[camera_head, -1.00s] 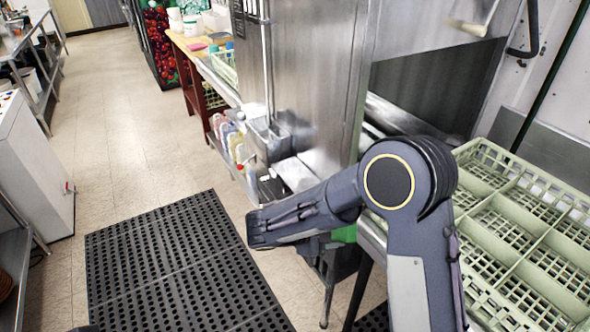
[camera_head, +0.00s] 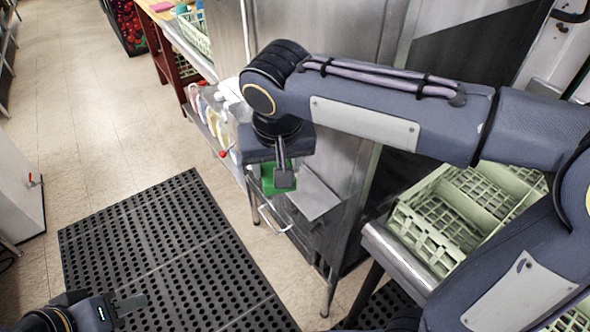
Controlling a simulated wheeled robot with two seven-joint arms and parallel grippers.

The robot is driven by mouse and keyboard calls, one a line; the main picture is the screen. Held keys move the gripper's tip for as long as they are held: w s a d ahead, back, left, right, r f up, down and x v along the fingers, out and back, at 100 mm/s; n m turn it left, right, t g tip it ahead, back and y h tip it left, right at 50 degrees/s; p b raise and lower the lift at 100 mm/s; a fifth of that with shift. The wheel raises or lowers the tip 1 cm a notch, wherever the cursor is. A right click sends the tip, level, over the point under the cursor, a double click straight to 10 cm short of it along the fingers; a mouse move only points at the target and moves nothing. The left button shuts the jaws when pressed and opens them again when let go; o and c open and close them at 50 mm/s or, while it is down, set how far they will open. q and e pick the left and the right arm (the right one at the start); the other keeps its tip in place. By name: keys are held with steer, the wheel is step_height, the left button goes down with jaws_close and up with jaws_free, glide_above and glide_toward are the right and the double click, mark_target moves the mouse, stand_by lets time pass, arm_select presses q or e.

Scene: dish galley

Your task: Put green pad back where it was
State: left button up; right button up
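The green pad (camera_head: 268,181) shows as a small bright green patch under my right gripper (camera_head: 282,176). One finger lies across its front and the far finger is hidden. The pad moved along with this gripper, which is shut on it. It is held in the air in front of the steel machine's lower left side. My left gripper (camera_head: 130,304) is low at the bottom left, over the black floor mat and away from the pad. Its fingertips are small, and I cannot tell whether they are apart.
A steel machine (camera_head: 330,60) stands behind my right arm. Several bottles (camera_head: 205,105) stand on a low shelf left of it. A pale green dish rack (camera_head: 430,235) sits on the counter at right. A perforated black mat (camera_head: 160,250) covers the floor. Open tile floor lies at left.

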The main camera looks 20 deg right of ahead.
steer(key=w+d+f, duration=0.1)
steer(key=w+f, duration=0.1)
steer(key=w+d+f, duration=0.1)
steer(key=d+f, duration=0.1)
steer(key=w+d+f, duration=0.1)
steer(key=w+f, duration=0.1)
steer(key=shift+w+d+f, duration=0.25)
steer(key=shift+w+d, duration=0.1)
steer(key=shift+d, duration=0.05)
steer(key=shift+s+x, duration=0.15)
steer(key=shift+x, duration=0.85)
steer(key=shift+s+x, duration=0.15)
steer(key=shift+x, duration=0.85)
steer(key=shift+d+f, duration=0.15)
steer(key=shift+f, duration=0.05)
steer(key=o, duration=0.9)
steer(key=shift+r, duration=0.15)
steer(key=v, duration=1.2)
steer(key=shift+p, duration=0.35)
